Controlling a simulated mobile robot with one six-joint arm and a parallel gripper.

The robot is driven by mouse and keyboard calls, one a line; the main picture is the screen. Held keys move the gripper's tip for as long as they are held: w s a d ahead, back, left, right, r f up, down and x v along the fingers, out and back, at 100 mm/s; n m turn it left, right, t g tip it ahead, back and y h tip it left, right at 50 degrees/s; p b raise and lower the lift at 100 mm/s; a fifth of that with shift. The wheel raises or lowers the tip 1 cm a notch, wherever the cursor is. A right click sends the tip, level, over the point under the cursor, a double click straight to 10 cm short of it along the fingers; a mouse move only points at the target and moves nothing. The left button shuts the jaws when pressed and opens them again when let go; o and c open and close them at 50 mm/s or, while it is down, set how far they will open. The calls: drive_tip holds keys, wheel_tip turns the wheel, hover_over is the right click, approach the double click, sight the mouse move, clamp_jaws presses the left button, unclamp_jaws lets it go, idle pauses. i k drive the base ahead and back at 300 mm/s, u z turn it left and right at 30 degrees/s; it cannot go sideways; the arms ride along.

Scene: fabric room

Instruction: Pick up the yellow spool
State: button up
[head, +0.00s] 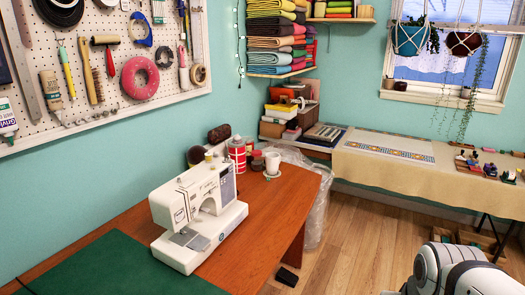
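I cannot pick out the yellow spool for certain. A small yellowish thing (208,157) shows just behind the top of the white sewing machine (200,215) on the wooden table; it may be a spool, but it is too small to tell. Several small coloured items (490,170), perhaps spools, stand on the cloth-covered table at the right, too small to make out. My gripper is not in view; only a white and grey part of my own body shows at the bottom right.
The wooden table (272,205) also holds a green mat (110,268), a red-and-white can (237,155) and a white cup (272,163). The cloth-covered table (375,170) runs along the back right. Wooden floor (345,235) lies open between the tables. A black object (287,277) lies on it.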

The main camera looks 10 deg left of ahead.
sight(208, 156)
drive_tip(key=u, duration=0.25)
drive_tip(key=i, duration=0.7)
drive_tip(key=u, duration=0.65)
drive_tip(key=i, duration=1.5)
drive_tip(key=z, duration=0.1)
